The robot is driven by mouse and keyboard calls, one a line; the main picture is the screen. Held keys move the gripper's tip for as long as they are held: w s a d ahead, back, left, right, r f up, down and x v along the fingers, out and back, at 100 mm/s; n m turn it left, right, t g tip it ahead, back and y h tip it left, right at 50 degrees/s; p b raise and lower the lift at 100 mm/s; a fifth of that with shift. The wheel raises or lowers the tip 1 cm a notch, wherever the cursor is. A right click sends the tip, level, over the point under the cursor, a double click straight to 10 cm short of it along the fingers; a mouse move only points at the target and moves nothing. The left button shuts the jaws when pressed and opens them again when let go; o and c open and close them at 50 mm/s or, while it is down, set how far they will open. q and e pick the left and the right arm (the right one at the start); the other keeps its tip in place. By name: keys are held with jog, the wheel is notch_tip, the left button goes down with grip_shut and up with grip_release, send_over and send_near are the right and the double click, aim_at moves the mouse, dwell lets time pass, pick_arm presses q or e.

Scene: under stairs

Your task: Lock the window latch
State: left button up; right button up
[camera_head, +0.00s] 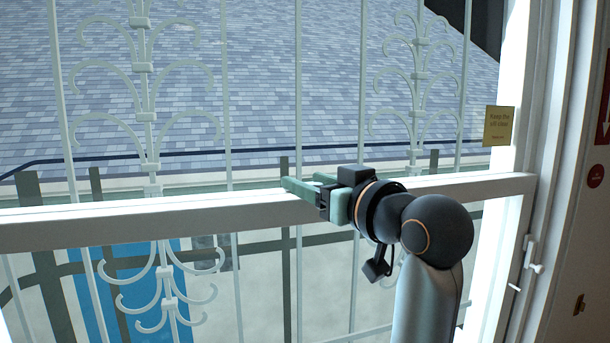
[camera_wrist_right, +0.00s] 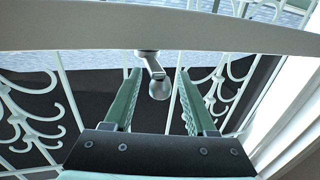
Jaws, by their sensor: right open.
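In the right wrist view, a small grey metal latch (camera_wrist_right: 157,76) with a rounded knob end shows against the white window rail (camera_wrist_right: 60,25). My right gripper (camera_wrist_right: 160,85) is open, with its two green fingers on either side of the latch. Whether either finger touches it I cannot tell. In the head view my right gripper (camera_head: 308,193) is in front of the white rail (camera_head: 100,222), fingers pointing left. The latch is not distinguishable there, apparently hidden by the gripper. My left gripper is not in view.
White ornamental bars (camera_head: 150,80) stand behind the window, with a shingled roof beyond. A white handle (camera_head: 531,258) is on the right frame. A yellow note (camera_head: 498,126) is stuck above it. The rail left of my gripper is clear.

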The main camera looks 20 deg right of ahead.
jog(key=shift+x, duration=0.85)
jog(key=shift+c, duration=0.4)
grip_shut()
